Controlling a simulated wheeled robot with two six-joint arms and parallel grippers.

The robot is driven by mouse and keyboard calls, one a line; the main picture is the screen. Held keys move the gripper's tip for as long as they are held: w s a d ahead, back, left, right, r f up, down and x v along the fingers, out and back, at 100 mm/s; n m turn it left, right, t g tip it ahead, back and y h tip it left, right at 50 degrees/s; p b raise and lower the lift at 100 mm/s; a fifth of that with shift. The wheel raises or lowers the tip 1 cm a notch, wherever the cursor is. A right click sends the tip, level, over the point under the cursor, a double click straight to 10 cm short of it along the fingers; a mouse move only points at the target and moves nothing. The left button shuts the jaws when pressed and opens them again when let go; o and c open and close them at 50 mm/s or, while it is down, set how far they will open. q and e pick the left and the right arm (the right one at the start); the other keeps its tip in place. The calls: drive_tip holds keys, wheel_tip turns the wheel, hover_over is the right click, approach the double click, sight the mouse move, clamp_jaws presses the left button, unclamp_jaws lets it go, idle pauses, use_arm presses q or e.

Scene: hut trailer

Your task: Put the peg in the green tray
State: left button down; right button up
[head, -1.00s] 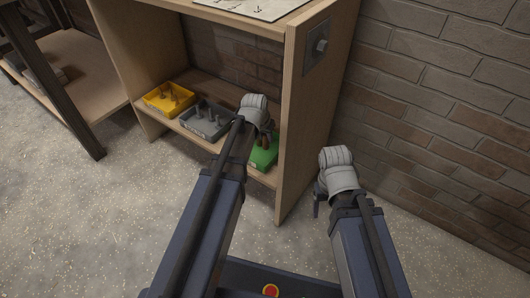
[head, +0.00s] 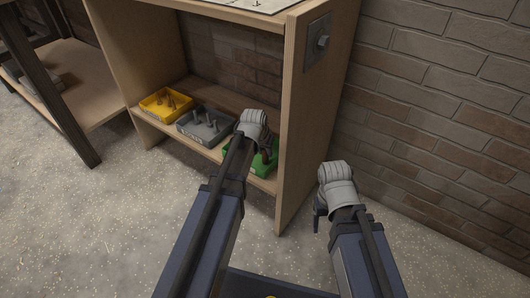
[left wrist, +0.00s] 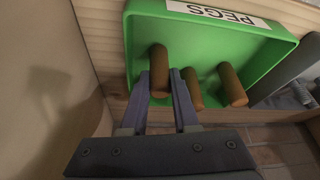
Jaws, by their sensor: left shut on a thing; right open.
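The green tray (head: 237,160) stands on the low shelf, at its right end, partly hidden by my left arm. In the left wrist view the green tray (left wrist: 205,42) shows a white PEGS label. My left gripper (left wrist: 159,80) is shut on a brown peg (left wrist: 159,57), which is over the tray's inside; whether it touches the floor of the tray I cannot tell. Two more brown pegs are at the tray, a middle one (left wrist: 193,90) and a right one (left wrist: 232,86). My right gripper (head: 317,211) is open and empty, outside the shelf's right side panel.
A grey tray (head: 186,128) with grey bolts stands left of the green one, and a yellow tray (head: 150,108) beyond it. The wooden side panel (head: 300,140) stands between my two arms. A brick wall (head: 440,130) is at the right.

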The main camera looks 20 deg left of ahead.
use_arm(q)
drive_tip(key=shift+f, duration=0.25)
drive_tip(key=c, duration=0.7)
unclamp_jaws()
drive_tip(key=shift+r, duration=0.1)
drive_tip(key=p+v, duration=1.1)
drive_tip(key=v, duration=0.1)
drive_tip(key=shift+r, duration=0.15)
